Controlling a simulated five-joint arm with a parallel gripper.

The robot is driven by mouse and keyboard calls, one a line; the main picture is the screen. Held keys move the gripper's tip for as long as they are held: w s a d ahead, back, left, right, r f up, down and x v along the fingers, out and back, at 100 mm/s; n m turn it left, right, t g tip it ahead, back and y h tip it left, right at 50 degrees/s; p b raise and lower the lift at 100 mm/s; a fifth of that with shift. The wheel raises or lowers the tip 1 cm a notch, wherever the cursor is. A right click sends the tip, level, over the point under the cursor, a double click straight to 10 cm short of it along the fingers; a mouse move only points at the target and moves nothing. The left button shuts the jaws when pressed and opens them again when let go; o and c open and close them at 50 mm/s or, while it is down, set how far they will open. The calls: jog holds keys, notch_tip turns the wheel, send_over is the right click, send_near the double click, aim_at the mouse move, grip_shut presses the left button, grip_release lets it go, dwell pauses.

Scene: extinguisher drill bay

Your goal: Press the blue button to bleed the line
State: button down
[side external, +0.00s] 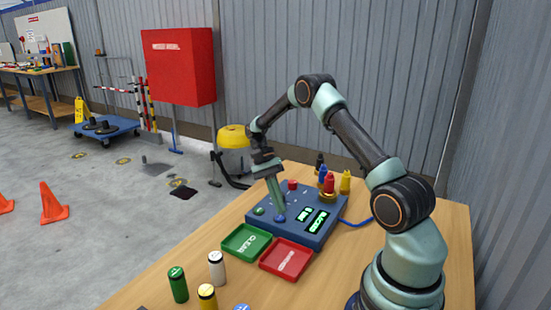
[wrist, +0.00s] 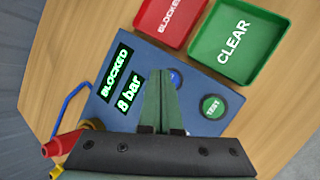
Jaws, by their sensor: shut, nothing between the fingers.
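The blue control box (side external: 323,233) lies on the wooden table, with lit displays on top. In the wrist view its screens read "BLOCKED" (wrist: 115,72) and "8 bar" (wrist: 130,90). The blue button (side external: 280,219) is on the box's top near its front edge. In the wrist view the blue button (wrist: 176,78) shows partly, just right of my fingertips. My gripper (side external: 278,213) is shut and empty, pointing down with its tips right at the blue button; it also shows in the wrist view (wrist: 160,75). I cannot tell whether the tips touch the button.
A green "TEST" button (wrist: 213,107) sits beside the blue one. A red knob (side external: 292,184) stands farther back. The green "CLEAR" tray (side external: 228,243) and red "BLOCKED" tray (side external: 267,264) lie empty before the box. Small extinguishers (side external: 346,182) stand behind; several canisters (side external: 178,285) stand in front.

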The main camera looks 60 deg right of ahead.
aim_at(279, 216)
jog(key=shift+f, duration=0.1)
jog(key=shift+f, duration=0.35)
jog(key=shift+f, duration=0.45)
dwell(0.6)
jog(key=shift+r, duration=0.9)
jog(key=shift+r, duration=2.5)
